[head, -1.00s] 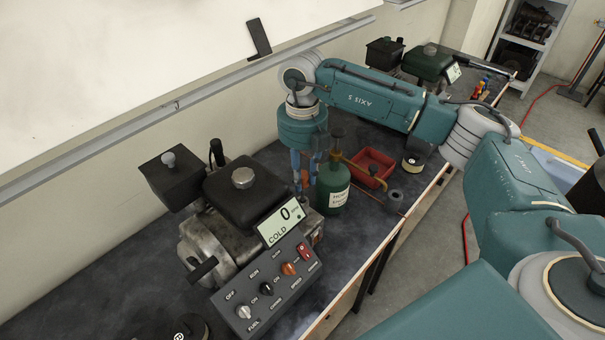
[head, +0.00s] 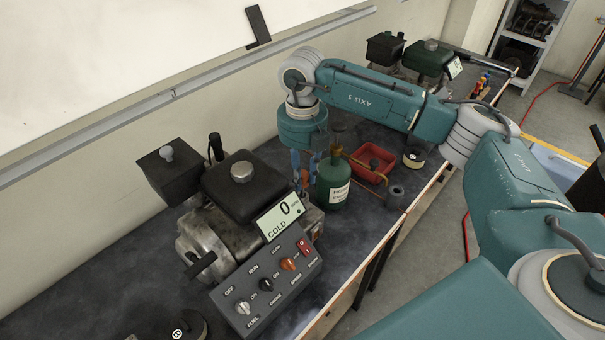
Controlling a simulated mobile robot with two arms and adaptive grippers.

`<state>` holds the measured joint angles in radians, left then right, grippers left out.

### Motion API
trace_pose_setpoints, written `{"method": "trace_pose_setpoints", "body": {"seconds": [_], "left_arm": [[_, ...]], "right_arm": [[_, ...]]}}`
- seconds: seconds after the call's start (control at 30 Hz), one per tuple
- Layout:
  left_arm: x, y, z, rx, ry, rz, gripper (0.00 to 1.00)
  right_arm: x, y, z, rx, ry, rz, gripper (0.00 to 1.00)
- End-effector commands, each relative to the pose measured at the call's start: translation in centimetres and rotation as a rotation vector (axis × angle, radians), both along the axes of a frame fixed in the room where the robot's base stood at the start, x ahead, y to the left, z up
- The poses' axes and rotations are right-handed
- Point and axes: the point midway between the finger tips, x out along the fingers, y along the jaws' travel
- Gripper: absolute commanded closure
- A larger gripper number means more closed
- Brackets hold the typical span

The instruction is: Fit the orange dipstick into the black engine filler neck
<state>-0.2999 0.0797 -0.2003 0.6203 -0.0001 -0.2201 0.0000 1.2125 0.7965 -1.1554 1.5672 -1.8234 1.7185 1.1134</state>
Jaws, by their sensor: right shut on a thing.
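My right gripper (head: 304,172) points down beside the engine (head: 208,235), between its right end and a green bottle (head: 333,183). It is shut on a thin orange piece (head: 305,180), seemingly the dipstick, which shows only as a small patch between the blue fingers. Its lower end is hidden or too small to make out. The black filler neck cannot be picked out for certain; I cannot tell whether the dipstick touches it. My left gripper is not in view.
A control panel (head: 267,277) with knobs and a display reading 0 and COLD fronts the engine. A red tray (head: 372,163) and a dark cylinder (head: 397,191) stand right of the bottle. The dark bench (head: 95,260) is clear at left; its front edge runs close by.

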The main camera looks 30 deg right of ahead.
Motion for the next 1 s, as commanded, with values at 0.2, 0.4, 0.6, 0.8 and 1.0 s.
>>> {"method": "trace_pose_setpoints", "body": {"seconds": [0.2, 0.4, 0.6, 0.8, 1.0], "left_arm": [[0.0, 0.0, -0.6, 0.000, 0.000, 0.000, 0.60], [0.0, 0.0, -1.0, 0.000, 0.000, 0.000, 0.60], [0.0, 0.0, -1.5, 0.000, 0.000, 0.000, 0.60], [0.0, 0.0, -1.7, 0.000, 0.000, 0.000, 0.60], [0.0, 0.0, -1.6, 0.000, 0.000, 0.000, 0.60]], "right_arm": [[0.0, 0.0, -0.7, 0.000, 0.000, 0.000, 1.00], [0.0, 0.0, -1.3, 0.000, 0.000, 0.000, 1.00], [0.0, 0.0, -1.9, 0.000, 0.000, 0.000, 1.00], [0.0, 0.0, -2.2, 0.000, 0.000, 0.000, 1.00], [0.0, 0.0, -2.2, 0.000, 0.000, 0.000, 1.00]]}}
